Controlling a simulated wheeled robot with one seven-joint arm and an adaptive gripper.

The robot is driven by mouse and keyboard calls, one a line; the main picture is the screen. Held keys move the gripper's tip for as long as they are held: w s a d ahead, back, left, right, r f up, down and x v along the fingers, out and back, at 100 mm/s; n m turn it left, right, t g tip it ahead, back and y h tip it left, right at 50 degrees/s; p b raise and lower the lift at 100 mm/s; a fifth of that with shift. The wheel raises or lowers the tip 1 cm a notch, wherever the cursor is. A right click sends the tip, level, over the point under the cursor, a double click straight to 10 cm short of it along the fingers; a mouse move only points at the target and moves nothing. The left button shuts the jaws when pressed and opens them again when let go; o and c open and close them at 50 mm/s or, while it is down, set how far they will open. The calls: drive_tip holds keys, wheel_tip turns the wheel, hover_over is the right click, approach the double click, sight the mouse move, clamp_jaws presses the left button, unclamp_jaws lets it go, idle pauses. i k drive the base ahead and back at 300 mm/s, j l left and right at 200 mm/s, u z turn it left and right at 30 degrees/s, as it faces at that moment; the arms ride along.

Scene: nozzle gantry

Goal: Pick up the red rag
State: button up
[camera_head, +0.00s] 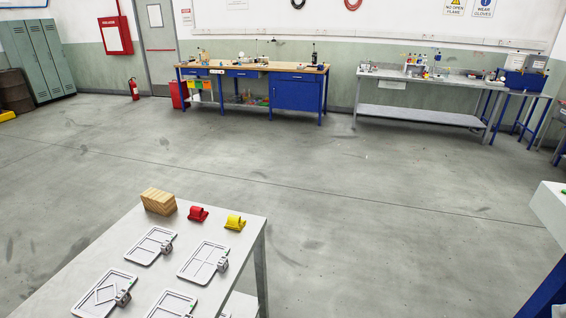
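A small red object (198,214), which looks like the folded red rag, lies near the far edge of a light grey table (255,238) in the lower left. A similar yellow object (235,222) lies just right of it, apart from it. A wooden block stack (159,201) stands to its left. My gripper is not in view.
Several white frames with grey clamps, such as one frame (203,261), lie on the table nearer me. Open floor (350,200) surrounds the table. A blue workbench (297,93) and a grey bench (420,116) stand along the far wall. A white surface (552,208) juts in at right.

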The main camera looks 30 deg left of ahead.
sight(196, 213)
drive_tip(key=u, duration=1.6)
drive_tip(key=z, duration=2.6)
drive_tip(key=u, duration=2.85)
drive_tip(key=i+l+u, duration=0.2)
drive_tip(key=u, duration=0.2)
drive_tip(key=i+l+u, duration=0.15)
drive_tip(key=l+u, duration=0.2)
